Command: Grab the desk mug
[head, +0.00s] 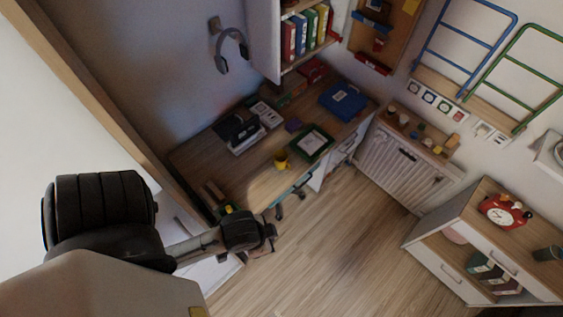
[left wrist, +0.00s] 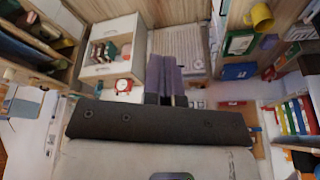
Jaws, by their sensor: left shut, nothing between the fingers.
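The yellow desk mug (head: 281,161) stands on the wooden desk (head: 205,160), near its front edge, in the head view. In the left wrist view the mug (left wrist: 262,17) shows at the upper right, well away from the fingers. My left gripper (head: 270,233) is in front of the desk and below the mug in the head picture, apart from it. Its fingers (left wrist: 163,80) are together and empty in the left wrist view. My right gripper is not in view.
A green-framed item (head: 312,142) lies right of the mug, and a blue folder (head: 343,101) lies farther right. Dark items (head: 238,130) lie behind it to the left. A cabinet with a red clock (head: 503,211) stands at the right. The wooden floor (head: 335,240) between is open.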

